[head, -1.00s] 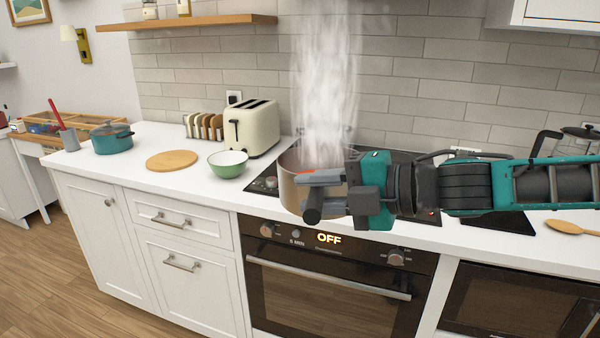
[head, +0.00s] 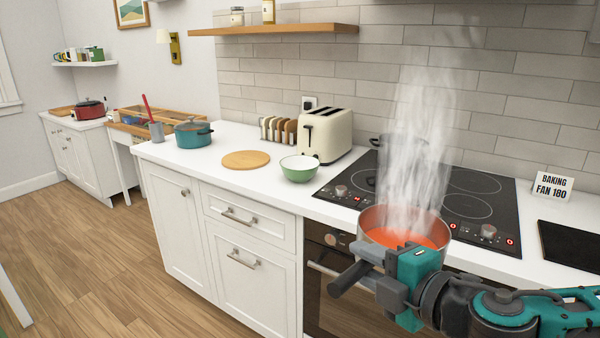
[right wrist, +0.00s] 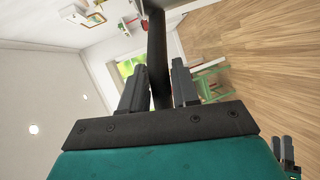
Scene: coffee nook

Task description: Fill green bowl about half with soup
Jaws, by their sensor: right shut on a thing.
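The green bowl (head: 299,172), white inside, stands upright on the white counter left of the cooktop. I see no soup in it. A steaming pot (head: 366,216) of orange-red soup (head: 402,237) is in front of the cooktop's front edge, right of the bowl and nearer to me. My right gripper (head: 362,272) is shut on the pot's dark handle (head: 350,279), which also shows between the fingers in the right wrist view (right wrist: 157,60). The pot looks about level. My left gripper is not in the head view.
A toaster (head: 326,136) stands behind the bowl, with a toast rack (head: 278,130) beside it. A round wooden board (head: 246,160) and a teal pot (head: 193,134) are to the left. Another pan sits at the back of the cooktop (head: 480,183). A sign (head: 552,186) stands at the right.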

